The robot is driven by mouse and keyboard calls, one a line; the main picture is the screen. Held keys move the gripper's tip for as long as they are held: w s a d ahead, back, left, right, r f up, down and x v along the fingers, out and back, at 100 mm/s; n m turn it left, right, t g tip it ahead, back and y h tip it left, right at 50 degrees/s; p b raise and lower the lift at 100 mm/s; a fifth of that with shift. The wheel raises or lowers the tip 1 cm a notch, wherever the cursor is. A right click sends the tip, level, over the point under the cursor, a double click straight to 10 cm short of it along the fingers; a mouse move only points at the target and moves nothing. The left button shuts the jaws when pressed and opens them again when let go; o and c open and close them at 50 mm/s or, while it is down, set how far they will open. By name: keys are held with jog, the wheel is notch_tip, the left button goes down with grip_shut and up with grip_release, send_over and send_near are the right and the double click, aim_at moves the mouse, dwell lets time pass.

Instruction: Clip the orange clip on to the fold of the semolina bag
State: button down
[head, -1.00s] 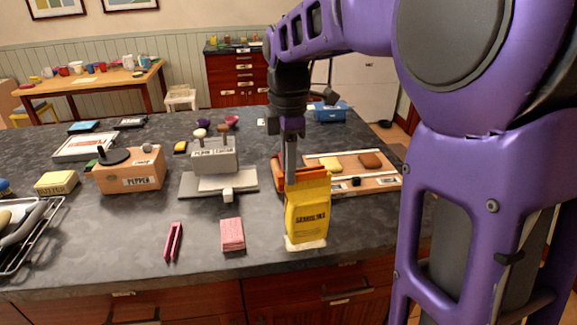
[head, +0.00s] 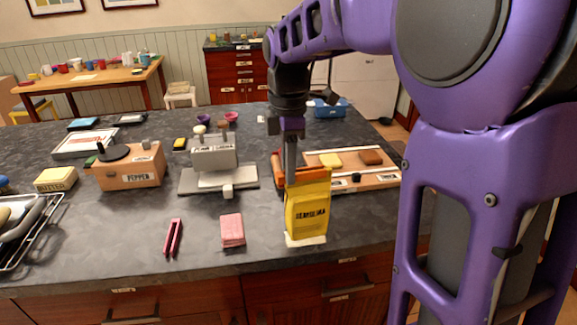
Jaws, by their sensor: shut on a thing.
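The yellow semolina bag (head: 307,212) stands upright on a pale base near the front edge of the dark counter. The orange clip (head: 309,175) lies level along the bag's top edge. My gripper (head: 291,176) points down at the left end of the clip and is shut on it. The clip is at the fold, but I cannot tell whether its jaws are around the fold. The far side of the bag and the fingertips are partly hidden.
A pink block (head: 232,230) and a pink clip (head: 173,238) lie to the left of the bag. A grey device (head: 214,155) and a pepper box (head: 130,166) stand behind. A wooden board (head: 367,181) with yellow and brown pieces lies behind right.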

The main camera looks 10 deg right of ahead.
jog(key=shift+f, duration=0.5)
dwell(0.4)
jog(key=shift+c, duration=0.7)
grip_release()
jog(key=shift+r, duration=0.1)
jog(key=shift+r+p, duration=1.95)
jog(key=shift+r, duration=2)
